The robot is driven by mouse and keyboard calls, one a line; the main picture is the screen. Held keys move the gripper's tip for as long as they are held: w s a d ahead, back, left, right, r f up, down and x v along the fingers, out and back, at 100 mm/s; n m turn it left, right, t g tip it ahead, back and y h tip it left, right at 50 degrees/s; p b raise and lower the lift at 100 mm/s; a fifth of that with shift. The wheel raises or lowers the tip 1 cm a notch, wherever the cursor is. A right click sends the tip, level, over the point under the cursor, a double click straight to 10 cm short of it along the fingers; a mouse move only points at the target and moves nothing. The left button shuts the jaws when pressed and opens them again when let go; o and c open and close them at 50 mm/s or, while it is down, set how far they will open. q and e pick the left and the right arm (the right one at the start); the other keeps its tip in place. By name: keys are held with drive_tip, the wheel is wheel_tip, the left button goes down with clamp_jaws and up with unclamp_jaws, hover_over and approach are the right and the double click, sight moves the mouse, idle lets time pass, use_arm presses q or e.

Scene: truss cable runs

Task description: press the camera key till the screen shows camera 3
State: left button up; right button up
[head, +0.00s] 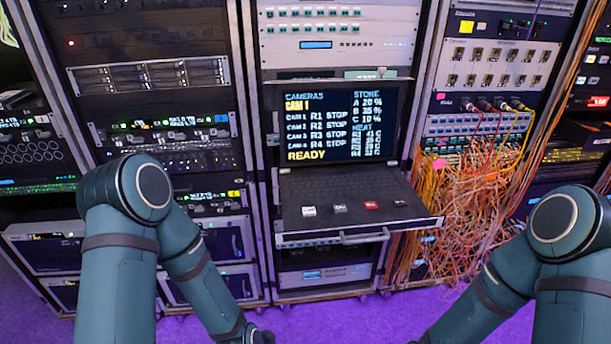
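The screen (332,125) stands upright in the middle rack. Its top left reads "CAM 1" in large orange letters, above smaller rows for several cameras, each marked STOP, with "READY" at the bottom. In front of it is a pulled-out dark keyboard drawer (350,187) with a row of keys: a white key (309,211), a dark grey key (340,209), a red key (371,205) and another dark key (399,203). The key labels are too small to read. Both my arms reach down past the bottom edge, apart from the drawer; neither gripper's fingers show.
The drawer has a front handle (364,236) that sticks out. Orange cables (470,210) hang in a tangle right of the drawer. Equipment racks stand on both sides. The purple floor (335,322) in front is clear between my arms.

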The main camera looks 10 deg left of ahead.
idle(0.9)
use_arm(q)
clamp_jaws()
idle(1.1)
